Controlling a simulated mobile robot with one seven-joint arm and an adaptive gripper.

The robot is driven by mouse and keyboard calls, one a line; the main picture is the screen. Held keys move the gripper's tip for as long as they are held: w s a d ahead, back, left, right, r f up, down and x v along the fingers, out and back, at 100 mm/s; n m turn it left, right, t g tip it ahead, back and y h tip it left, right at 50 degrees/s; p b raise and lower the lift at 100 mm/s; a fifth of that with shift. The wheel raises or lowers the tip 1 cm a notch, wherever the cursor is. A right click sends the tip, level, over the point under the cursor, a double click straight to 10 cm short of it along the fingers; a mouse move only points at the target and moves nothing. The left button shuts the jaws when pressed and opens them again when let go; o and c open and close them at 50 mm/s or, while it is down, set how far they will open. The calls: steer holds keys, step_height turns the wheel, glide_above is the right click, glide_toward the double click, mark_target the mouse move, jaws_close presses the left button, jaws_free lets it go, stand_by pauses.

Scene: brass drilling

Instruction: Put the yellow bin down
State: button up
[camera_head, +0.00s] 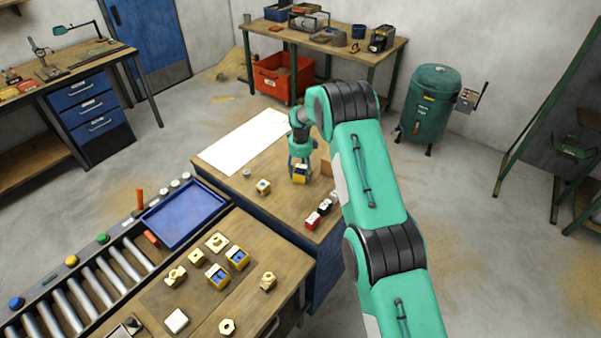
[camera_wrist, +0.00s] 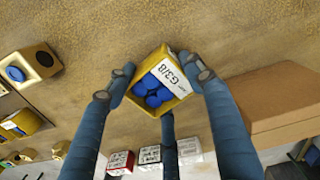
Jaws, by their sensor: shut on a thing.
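The yellow bin (camera_wrist: 150,112) has a white label reading G3/8 and holds several blue pieces. My gripper (camera_wrist: 163,78) is shut on it, with fingers on both sides in the wrist view. In the head view my gripper (camera_head: 300,160) points down over the far wooden bench, with the yellow bin (camera_head: 300,175) at its fingertips. The bin is at or just above the bench top (camera_head: 275,165); I cannot tell whether it touches. It looks tilted in the wrist view.
A brown box (camera_wrist: 275,100) stands right of the bin. A brass part (camera_head: 263,187) lies to its left. Red (camera_head: 312,221) and dark (camera_head: 324,207) small boxes stand nearer. A white sheet (camera_head: 238,143) covers the back left. Two similar bins (camera_head: 217,276) (camera_head: 237,258) stand on the near bench.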

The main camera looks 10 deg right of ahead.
stand_by(0.3)
steer(key=o, duration=1.2)
steer(key=shift+f, duration=0.15)
step_height(320, 180, up, 12)
steer(key=shift+r, duration=0.2)
stand_by(0.5)
